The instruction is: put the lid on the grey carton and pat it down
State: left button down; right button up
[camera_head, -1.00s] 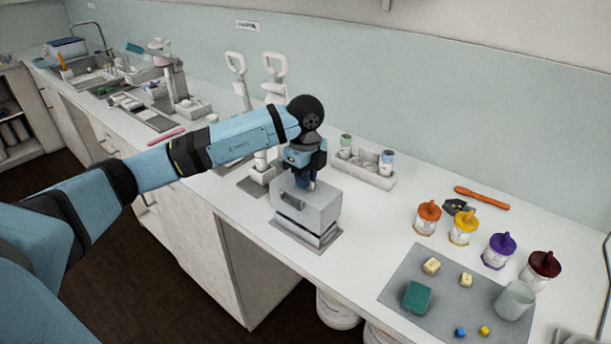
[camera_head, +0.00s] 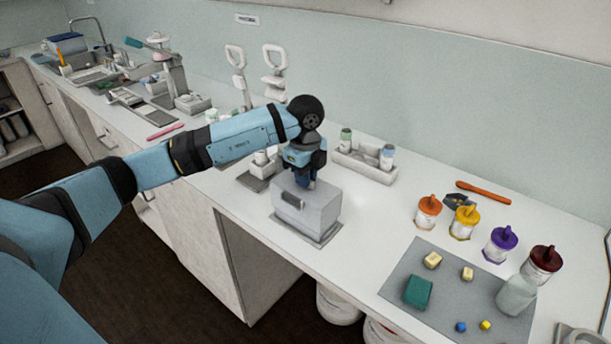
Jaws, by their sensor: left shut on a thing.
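The grey carton (camera_head: 316,229) stands on a grey mat (camera_head: 332,235) near the counter's front edge. Its grey lid (camera_head: 322,197) is over it and looks level, with no clear gap showing between the two. A dark handle shows on the near side of the block. My left gripper (camera_head: 304,184) points down at the lid's top and is shut on the lid. The fingertips are small and partly hidden by the wrist. My right gripper is not in view.
A white rack with small bottles (camera_head: 387,158) stands just behind the carton. To the right are several lidded jars (camera_head: 464,222) and a grey mat (camera_head: 400,272) with small blocks and a cup. White levered devices (camera_head: 275,70) stand behind my arm.

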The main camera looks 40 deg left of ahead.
pick_arm(q)
jog(key=shift+f+b, duration=0.3)
jog(key=shift+f, duration=0.55)
dwell(0.7)
grip_release()
dwell(0.7)
jog(key=shift+r+p, duration=2.4)
jog(key=shift+r, duration=1.15)
